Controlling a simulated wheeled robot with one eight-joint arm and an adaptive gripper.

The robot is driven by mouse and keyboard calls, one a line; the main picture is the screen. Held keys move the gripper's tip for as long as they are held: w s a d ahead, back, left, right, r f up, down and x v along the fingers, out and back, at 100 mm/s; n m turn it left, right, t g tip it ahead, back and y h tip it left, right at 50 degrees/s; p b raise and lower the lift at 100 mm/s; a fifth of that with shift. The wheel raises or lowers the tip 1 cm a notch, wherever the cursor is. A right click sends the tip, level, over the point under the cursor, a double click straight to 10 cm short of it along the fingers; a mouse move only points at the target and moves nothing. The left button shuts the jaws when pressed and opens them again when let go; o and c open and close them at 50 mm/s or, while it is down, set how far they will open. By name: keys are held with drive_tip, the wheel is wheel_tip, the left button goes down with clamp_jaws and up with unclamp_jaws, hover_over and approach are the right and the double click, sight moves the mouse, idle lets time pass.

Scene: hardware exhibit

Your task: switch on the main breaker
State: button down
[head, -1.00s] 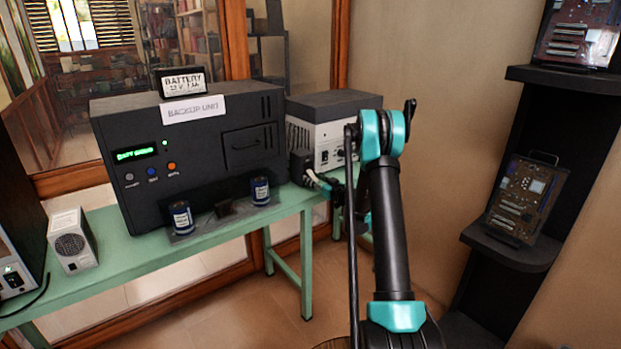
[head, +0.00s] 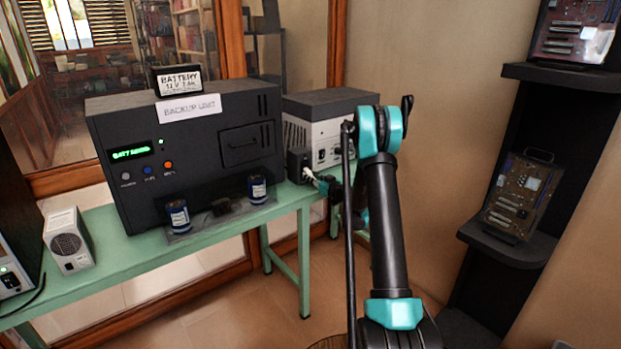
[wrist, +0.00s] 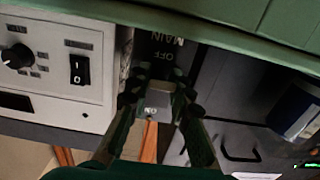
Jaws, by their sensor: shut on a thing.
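The main breaker is a dark box with upside-down MAIN, OFF and ON lettering in the wrist view (wrist: 166,42). In the head view the breaker (head: 298,163) stands between the black backup unit and a grey-white box. Its grey lever (wrist: 157,101) lies between my fingertips, between the OFF and ON marks; I cannot tell its exact setting. My gripper (wrist: 157,97) is shut on the lever, one finger on each side. In the head view my gripper (head: 322,184) is small at the breaker's front, partly behind my arm.
The black backup unit (head: 200,180) and the grey-white box (head: 330,112) flank the breaker on the green bench (head: 110,270). Blue batteries (head: 178,216) stand before the unit. A dark shelf (head: 508,247) with circuit boards is at the right. Some floor (head: 275,305) is bare.

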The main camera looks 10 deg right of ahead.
sight(308, 171)
drive_tip(key=shift+s+d+r+g+h, duration=0.15)
drive_tip(key=shift+r+g+h, duration=0.15)
drive_tip(key=shift+g, duration=0.2)
drive_tip(key=shift+s+a+r+g+h, duration=0.1)
drive_tip(key=shift+r+g+h, duration=0.15)
drive_tip(key=shift+g, duration=0.25)
drive_tip(key=g+h, duration=0.1)
drive_tip(key=r+g, duration=0.1)
drive_tip(key=g, duration=0.1)
drive_tip(key=shift+s+d+r+h, duration=0.1)
drive_tip(key=shift+r+h, duration=0.15)
drive_tip(key=shift+h, duration=0.1)
drive_tip(key=g+h, duration=0.1)
drive_tip(key=r+g+h, duration=0.1)
drive_tip(key=g, duration=0.1)
drive_tip(key=r+g+h, duration=0.1)
drive_tip(key=g, duration=0.1)
drive_tip(key=shift+w+r, duration=0.15)
drive_tip(key=shift+w, duration=0.2)
drive_tip(key=c, duration=1.4)
unclamp_jaws()
drive_tip(key=shift+o, duration=0.2)
drive_tip(key=shift+r, duration=0.1)
drive_tip(key=v, duration=1.1)
drive_tip(key=shift+r, duration=0.45)
